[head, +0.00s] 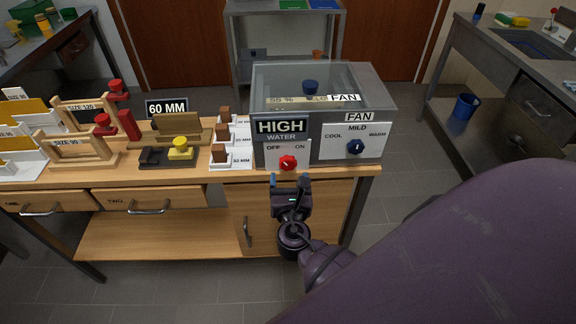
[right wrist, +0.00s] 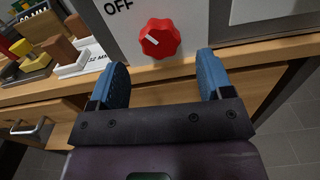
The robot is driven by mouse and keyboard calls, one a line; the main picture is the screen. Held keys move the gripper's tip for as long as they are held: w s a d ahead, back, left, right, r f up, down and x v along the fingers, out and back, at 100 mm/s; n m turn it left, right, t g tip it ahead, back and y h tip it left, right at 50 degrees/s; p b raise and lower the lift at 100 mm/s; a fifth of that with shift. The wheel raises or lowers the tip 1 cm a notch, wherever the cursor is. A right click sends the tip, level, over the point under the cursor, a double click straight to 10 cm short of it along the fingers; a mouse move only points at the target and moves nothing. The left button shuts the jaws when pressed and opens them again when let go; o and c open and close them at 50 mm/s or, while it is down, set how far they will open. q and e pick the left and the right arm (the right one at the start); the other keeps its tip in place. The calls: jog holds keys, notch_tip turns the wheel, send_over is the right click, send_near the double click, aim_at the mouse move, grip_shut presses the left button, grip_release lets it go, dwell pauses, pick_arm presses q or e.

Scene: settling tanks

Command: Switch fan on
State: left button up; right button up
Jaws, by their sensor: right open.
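The red knob (head: 288,162) sits on a white panel marked OFF on the left and ON on the right, at the front of a grey tank (head: 325,90). In the right wrist view the red knob (right wrist: 160,39) has a white pointer slanting up-left, toward OFF. My left gripper is out of view.
The tank stands at the right end of a wooden bench (head: 200,178). A HIGH WATER sign (head: 281,130) is above the red knob. Small wooden blocks (head: 221,152), a 60 MM sign (head: 167,107) and frames stand to the left. Drawer handles (head: 149,207) jut from the front.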

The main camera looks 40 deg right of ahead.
aim_at(288, 166)
jog(key=shift+x, duration=2.5)
jog(key=c, duration=0.9)
